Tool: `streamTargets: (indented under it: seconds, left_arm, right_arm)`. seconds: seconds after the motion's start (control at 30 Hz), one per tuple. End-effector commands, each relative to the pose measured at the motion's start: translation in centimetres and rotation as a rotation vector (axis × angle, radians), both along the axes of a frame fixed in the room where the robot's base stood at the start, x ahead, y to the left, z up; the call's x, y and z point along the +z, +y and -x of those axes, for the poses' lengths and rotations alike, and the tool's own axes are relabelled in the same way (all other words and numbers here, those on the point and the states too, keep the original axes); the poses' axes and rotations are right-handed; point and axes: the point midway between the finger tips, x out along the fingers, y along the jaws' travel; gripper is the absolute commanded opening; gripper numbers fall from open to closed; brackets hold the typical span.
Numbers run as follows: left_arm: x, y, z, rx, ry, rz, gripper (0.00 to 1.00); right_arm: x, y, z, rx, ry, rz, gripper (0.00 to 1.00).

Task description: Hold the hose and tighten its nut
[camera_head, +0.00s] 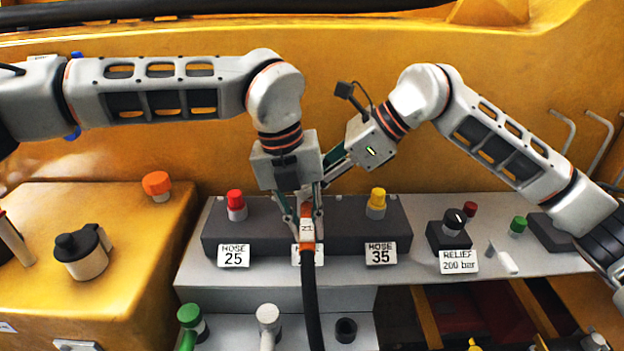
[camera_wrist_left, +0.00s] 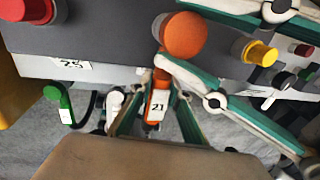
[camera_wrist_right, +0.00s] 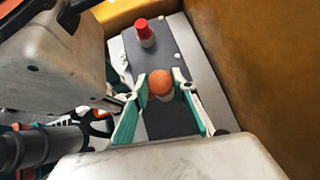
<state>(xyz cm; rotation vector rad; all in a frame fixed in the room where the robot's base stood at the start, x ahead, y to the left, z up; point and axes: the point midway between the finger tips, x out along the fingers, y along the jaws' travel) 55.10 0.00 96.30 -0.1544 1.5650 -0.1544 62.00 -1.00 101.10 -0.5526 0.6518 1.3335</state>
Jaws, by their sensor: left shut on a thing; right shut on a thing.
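A black hose (camera_head: 311,300) with an orange end sleeve tagged 21 (camera_wrist_left: 156,106) runs up to the middle of the dark manifold block (camera_head: 345,229). My left gripper (camera_head: 306,214) is shut on the orange hose end at the block's front. A round orange nut (camera_wrist_right: 160,83) stands at the block's middle position; it also shows in the left wrist view (camera_wrist_left: 185,35). My right gripper (camera_wrist_right: 165,86) is shut on this nut, one finger on each side. In the head view the left gripper hides the nut and the right fingertips. The hose hides most of the middle label.
A red cap (camera_head: 236,203) and a yellow cap (camera_head: 377,202) flank the middle position, over labels HOSE 25 (camera_head: 233,256) and HOSE 35 (camera_head: 381,254). A relief knob (camera_head: 454,220) stands to the right. Green (camera_head: 190,318) and white (camera_head: 268,318) hose ends stand below.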

Motion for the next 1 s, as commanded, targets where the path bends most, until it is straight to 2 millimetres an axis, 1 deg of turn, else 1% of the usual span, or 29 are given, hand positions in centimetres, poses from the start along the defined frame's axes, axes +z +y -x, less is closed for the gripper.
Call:
streamTargets:
  seconds: [0.3,0.5,0.63,0.93,0.97,1.0]
  left_arm:
    - [0.02,-0.01,0.03,0.000,0.001,0.000,0.00]
    - [0.02,-0.01,0.04,0.000,0.001,0.000,0.00]
    - [0.02,-0.01,0.04,0.001,0.001,0.000,0.00]
    - [0.02,0.00,0.04,0.001,0.001,0.000,0.00]
    - [0.02,0.00,0.04,0.001,0.001,0.000,0.00]
    - [0.02,0.00,0.04,0.001,0.001,0.000,0.00]
  right_arm:
    - [-0.07,-0.05,0.22,-0.209,-0.004,0.003,0.05]
    - [-0.05,0.00,0.28,-0.317,-0.004,0.002,0.05]
    - [-0.07,-0.01,0.28,-0.350,-0.002,0.000,0.05]
    - [-0.06,-0.01,0.27,-0.355,-0.001,0.000,0.05]
    - [-0.06,-0.01,0.26,-0.355,-0.001,0.000,0.29]
    - [-0.06,-0.01,0.26,-0.355,-0.001,0.000,0.39]
